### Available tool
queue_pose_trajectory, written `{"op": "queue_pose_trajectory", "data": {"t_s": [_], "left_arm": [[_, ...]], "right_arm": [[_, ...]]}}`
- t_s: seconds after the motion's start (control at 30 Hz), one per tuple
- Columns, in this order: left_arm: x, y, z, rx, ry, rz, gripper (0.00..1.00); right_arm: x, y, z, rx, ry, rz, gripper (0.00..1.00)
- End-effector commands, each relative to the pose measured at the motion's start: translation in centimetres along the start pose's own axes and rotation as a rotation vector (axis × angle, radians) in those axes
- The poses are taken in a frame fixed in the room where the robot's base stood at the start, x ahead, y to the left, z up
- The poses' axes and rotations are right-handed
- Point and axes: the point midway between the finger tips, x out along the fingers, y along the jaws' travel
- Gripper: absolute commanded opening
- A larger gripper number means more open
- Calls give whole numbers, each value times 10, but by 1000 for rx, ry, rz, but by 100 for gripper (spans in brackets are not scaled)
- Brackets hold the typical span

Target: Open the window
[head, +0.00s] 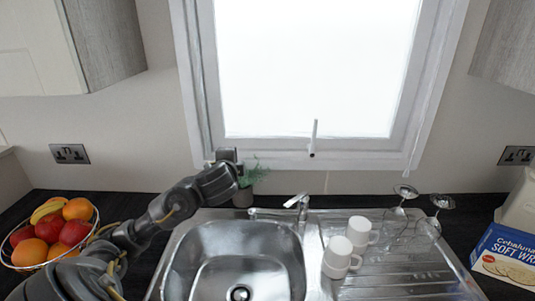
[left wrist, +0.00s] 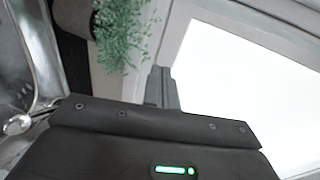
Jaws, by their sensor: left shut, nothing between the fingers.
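The window (head: 312,65) has a pale frame and a bright white pane above the sink, and looks closed. Its white handle (head: 314,138) stands upright at the middle of the bottom frame. My left gripper (head: 226,156) is shut and empty in front of the lower left corner of the frame, well to the left of the handle and apart from it. In the left wrist view, the closed fingers (left wrist: 162,88) show against the frame and bright pane (left wrist: 245,90). The handle does not show there. My right gripper is in neither view.
A potted plant (head: 252,175) stands just below my left gripper. Below are the sink (head: 190,255), its tap (head: 298,203), white mugs (head: 341,258) and upturned glasses (head: 429,226). A fruit bowl (head: 50,235) is at left, a box (head: 502,258) at right. Space before the handle is clear.

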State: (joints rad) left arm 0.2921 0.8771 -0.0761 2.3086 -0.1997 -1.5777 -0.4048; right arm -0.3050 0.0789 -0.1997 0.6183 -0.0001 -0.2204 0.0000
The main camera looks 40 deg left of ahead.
Motion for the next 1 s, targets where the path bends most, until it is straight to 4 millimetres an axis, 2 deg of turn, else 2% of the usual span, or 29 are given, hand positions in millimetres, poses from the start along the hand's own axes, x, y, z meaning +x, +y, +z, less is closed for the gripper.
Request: {"op": "queue_pose_trajectory", "data": {"t_s": [0.13, 0.37, 0.47, 0.87, 1.0], "left_arm": [[-5, -3, 11, 37, -43, -4, 0], [2, -3, 10, 39, -45, -3, 0], [16, -3, 11, 40, -46, -3, 0], [96, -3, 14, 37, -45, -4, 0], [115, -12, 14, 36, -44, -3, 0]], "right_arm": [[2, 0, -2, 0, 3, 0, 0], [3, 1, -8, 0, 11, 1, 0], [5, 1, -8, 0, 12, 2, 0], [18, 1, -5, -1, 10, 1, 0], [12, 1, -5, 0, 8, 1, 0]]}}
